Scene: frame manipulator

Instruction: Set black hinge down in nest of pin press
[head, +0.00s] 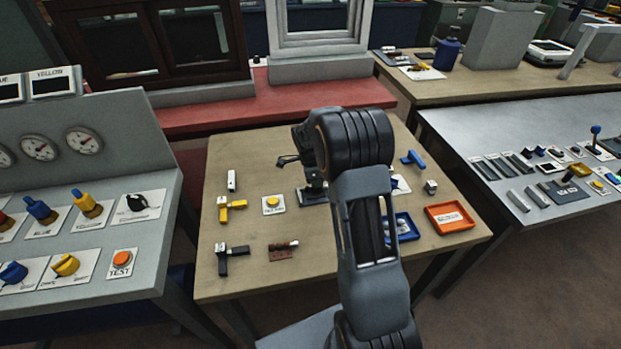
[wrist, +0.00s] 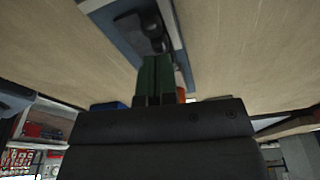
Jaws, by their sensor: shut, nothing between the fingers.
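A black hinge (head: 230,257) with a pale end lies on the wooden table at its front left. The pin press (head: 312,192) stands near the table's middle, mostly hidden behind my arm in the head view; its nest cannot be made out. In the wrist view my gripper (wrist: 155,62) has its two dark green fingers shut together with nothing between them. They point towards a dark fixture on a blue-grey base (wrist: 128,38), which may be the press. In the head view my arm hides the fingers. The hinge is well apart from my gripper.
A yellow hinge (head: 231,207), a white block (head: 231,181), a yellow button (head: 273,204) and a brown-handled part (head: 284,249) lie left of my arm. A blue tray (head: 405,228), an orange tray (head: 451,217) and a blue hinge (head: 413,158) are to the right.

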